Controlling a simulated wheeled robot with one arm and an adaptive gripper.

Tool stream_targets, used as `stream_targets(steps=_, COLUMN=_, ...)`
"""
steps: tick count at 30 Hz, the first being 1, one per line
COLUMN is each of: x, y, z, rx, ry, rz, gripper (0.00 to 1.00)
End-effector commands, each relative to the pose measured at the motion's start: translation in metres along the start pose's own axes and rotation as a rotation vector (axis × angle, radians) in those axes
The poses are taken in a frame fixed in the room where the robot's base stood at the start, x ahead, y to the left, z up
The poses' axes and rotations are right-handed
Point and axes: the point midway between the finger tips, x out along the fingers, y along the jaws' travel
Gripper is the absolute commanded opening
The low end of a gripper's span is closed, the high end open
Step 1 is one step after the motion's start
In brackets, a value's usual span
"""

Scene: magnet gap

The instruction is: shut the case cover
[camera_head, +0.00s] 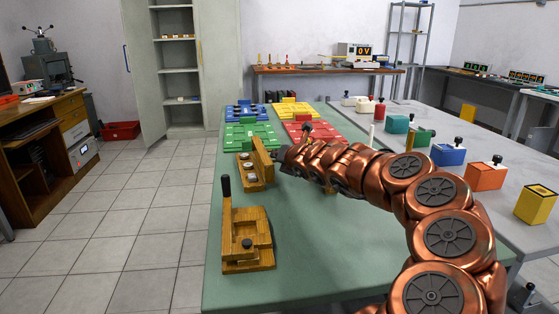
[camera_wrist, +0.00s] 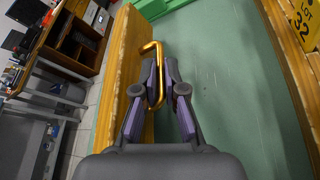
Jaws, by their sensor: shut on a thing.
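The wooden case (camera_head: 247,181) stands on the green bench, open, with round silver pieces inside. Its wooden cover (camera_head: 262,159) stands about upright along the case's right side. In the wrist view the cover is the wooden panel (camera_wrist: 122,62) on the left, with a brass U-shaped handle (camera_wrist: 157,48) on its face. My gripper (camera_head: 281,157) is on the right side of the cover. In the wrist view my gripper (camera_wrist: 160,72) is shut on the brass handle. The hinge is hidden.
A wooden fixture with a black lever (camera_head: 247,238) stands nearer on the bench (camera_head: 310,262). Blue, yellow, green (camera_head: 250,135) and red trays lie behind. In the wrist view a wooden piece (camera_wrist: 282,68) and a yellow lot label (camera_wrist: 306,22) are on the right.

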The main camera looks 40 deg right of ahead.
Motion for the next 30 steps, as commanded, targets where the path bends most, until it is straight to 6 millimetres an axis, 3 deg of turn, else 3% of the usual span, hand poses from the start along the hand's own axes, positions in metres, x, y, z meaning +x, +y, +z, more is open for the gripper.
stream_targets(steps=16, x=-0.003, y=0.035, z=0.005, rx=-0.442, ry=-0.008, rz=-0.171, gripper=0.00)
stream_targets(steps=30, x=0.000, y=0.064, z=-0.002, rx=-0.851, ry=-0.014, rz=-0.334, gripper=0.00)
